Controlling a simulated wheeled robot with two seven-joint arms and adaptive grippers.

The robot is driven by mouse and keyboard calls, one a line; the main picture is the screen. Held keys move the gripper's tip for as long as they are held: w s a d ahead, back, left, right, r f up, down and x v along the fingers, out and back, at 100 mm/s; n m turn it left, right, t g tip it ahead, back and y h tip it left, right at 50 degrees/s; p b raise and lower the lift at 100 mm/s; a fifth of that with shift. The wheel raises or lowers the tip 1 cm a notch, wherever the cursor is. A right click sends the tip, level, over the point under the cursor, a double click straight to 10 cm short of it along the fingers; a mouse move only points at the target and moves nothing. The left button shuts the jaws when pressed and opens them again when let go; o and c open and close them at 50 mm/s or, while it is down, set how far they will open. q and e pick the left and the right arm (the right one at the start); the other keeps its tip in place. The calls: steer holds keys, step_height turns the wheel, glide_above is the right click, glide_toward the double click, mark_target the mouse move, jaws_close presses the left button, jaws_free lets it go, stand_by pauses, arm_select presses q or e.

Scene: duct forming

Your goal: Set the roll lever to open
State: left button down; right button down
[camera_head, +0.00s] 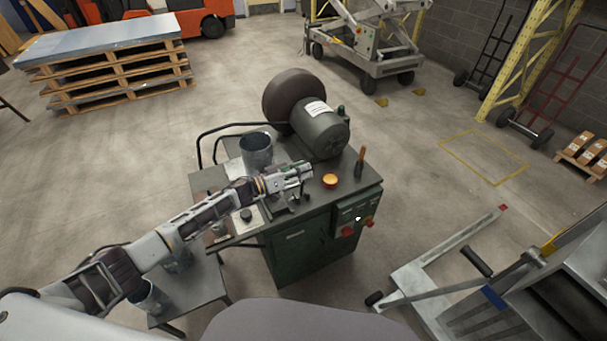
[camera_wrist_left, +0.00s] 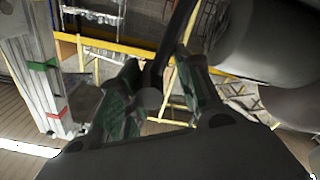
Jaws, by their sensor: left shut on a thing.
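The green forming machine (camera_head: 300,258) stands in the middle of the head view, with a grey motor drum (camera_head: 322,135) on its top. My left gripper (camera_head: 303,172) reaches in from the left over the machine top. In the left wrist view, its green-padded fingers (camera_wrist_left: 155,88) stand around a dark lever with a round knob (camera_wrist_left: 150,98), which I take to be the roll lever. The fingers are shut on it. The gripper hides this lever in the head view, so its exact angle is unclear there. My right gripper is not in view.
An orange button (camera_head: 330,181) and an upright brown-handled tool (camera_head: 360,162) are close right of the gripper. A metal cylinder (camera_head: 256,152) stands behind the forearm. A red-knobbed control panel (camera_head: 356,217) is at front.

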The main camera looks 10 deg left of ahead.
arm_select(q)
steer(key=shift+w+a+f, duration=0.4)
steer(key=shift+a+f, duration=0.05)
steer(key=shift+f, duration=0.1)
steer(key=c, duration=1.2)
jaws_free()
steer(key=o, duration=0.4)
steer(key=shift+w, duration=0.25)
steer(key=shift+s+a+r, duration=0.1)
steer(key=shift+a+r, duration=0.05)
steer(key=shift+r, duration=0.15)
steer(key=shift+v, duration=5.85)
steer(key=shift+f, duration=0.15)
